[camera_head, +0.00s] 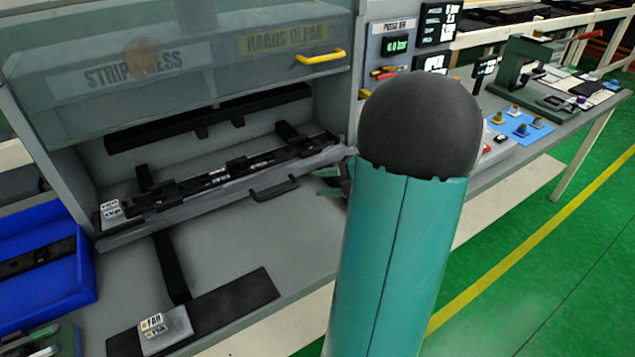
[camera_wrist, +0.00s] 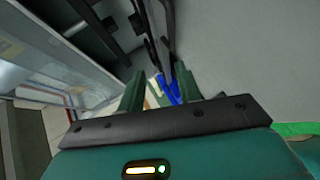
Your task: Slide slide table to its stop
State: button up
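The slide table (camera_head: 130,234) is a grey plate carrying a long black fixture strip, set under the press opening in the head view. A black handle (camera_head: 274,189) is on its front edge. My gripper (camera_head: 320,182) is just right of the handle, level with the table's right end and apart from the handle. Its green fingers are spread with nothing seen between them. In the wrist view, my gripper (camera_wrist: 158,84) points along dark bars, and I cannot tell which one is the handle. My arm hides what lies behind it in the head view.
A clear guard with a yellow handle (camera_head: 320,57) is above the opening. A black rail (camera_head: 170,268) runs forward to a black plate (camera_head: 232,300) with a grey button box (camera_head: 165,330). A blue bin (camera_head: 75,285) stands left. Bench surface before the table is mostly clear.

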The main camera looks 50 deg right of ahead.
jog(key=shift+f+v, duration=0.25)
jog(key=shift+v, duration=0.9)
jog(key=shift+d, duration=0.15)
jog(key=shift+c, duration=0.4)
